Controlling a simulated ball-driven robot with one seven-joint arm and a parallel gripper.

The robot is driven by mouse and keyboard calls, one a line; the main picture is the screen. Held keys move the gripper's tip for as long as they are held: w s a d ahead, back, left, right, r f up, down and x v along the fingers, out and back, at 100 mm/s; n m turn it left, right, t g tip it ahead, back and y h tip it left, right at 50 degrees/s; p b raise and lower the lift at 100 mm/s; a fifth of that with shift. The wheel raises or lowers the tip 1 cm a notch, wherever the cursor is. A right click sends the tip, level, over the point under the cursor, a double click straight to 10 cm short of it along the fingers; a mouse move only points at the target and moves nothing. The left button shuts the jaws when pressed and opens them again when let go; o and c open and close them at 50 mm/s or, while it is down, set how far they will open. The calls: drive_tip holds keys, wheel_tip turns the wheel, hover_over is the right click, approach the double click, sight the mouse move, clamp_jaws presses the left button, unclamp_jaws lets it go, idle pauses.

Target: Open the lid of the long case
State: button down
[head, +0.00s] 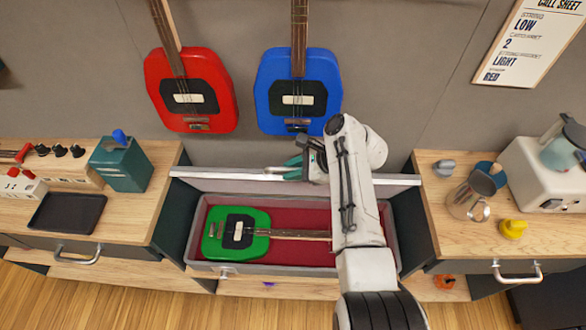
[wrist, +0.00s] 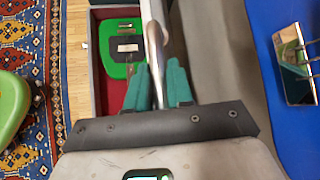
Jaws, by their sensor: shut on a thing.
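The long case (head: 290,268) is a grey box with a red lining, set between two wooden counters. A green guitar (head: 236,234) lies in it; it also shows in the wrist view (wrist: 121,45). The case lid (head: 215,184) is raised and stands along the back of the case, its pale edge upward. My arm hides part of the case's right side.
A red guitar (head: 190,90) and a blue guitar (head: 298,88) hang on the wall behind the lid. The left counter (head: 128,215) holds a black tray (head: 67,212) and a teal box (head: 121,164).

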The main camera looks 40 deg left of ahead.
drive_tip(key=c, duration=1.1)
unclamp_jaws()
drive_tip(key=p+v, duration=0.1)
drive_tip(key=v, duration=0.9)
drive_tip(key=shift+w+d+r, duration=0.1)
drive_tip(key=shift+d+r, duration=0.1)
drive_tip(key=shift+d, duration=0.1)
